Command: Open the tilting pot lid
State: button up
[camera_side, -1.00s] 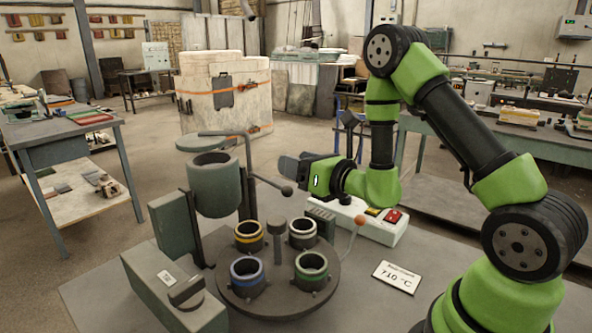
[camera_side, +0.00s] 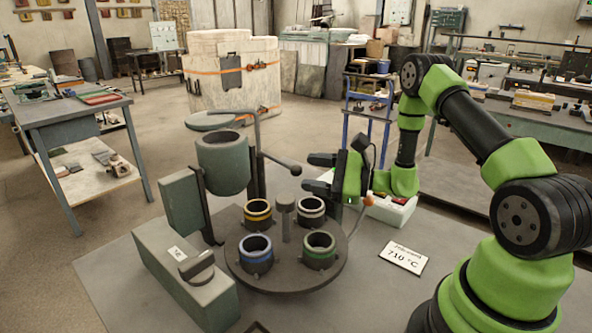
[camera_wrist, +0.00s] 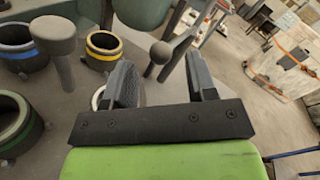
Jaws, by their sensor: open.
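The tilting pot (camera_side: 222,165) is a grey-green cylinder on a stand at centre left in the side view. Its top shows open, with a brownish inside. A flat grey-green disc, which looks like its lid (camera_side: 211,121), sits behind the rim, off the opening. A dark lever with a ball knob (camera_side: 295,170) reaches right from the pot's post. My gripper (camera_side: 318,173) is open and empty, just right of the knob and apart from it. In the wrist view the knob (camera_wrist: 160,53) appears between the fingers of my gripper (camera_wrist: 158,75), beyond their tips. The lid is not identifiable there.
A round turntable (camera_side: 285,278) below holds several banded cups around a centre post (camera_side: 286,215). A grey-green box (camera_side: 185,275) stands at front left. A 710 °C sign (camera_side: 403,257) lies right. Bare table lies front right.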

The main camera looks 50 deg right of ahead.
aim_at(296, 169)
jog(key=shift+x, duration=2.1)
grip_shut()
jog(key=shift+w+a+m+t+h, duration=0.15)
jog(key=shift+a+m+t+h, duration=0.25)
jog(key=shift+a+m+h, duration=0.4)
jog(key=shift+h, duration=0.3)
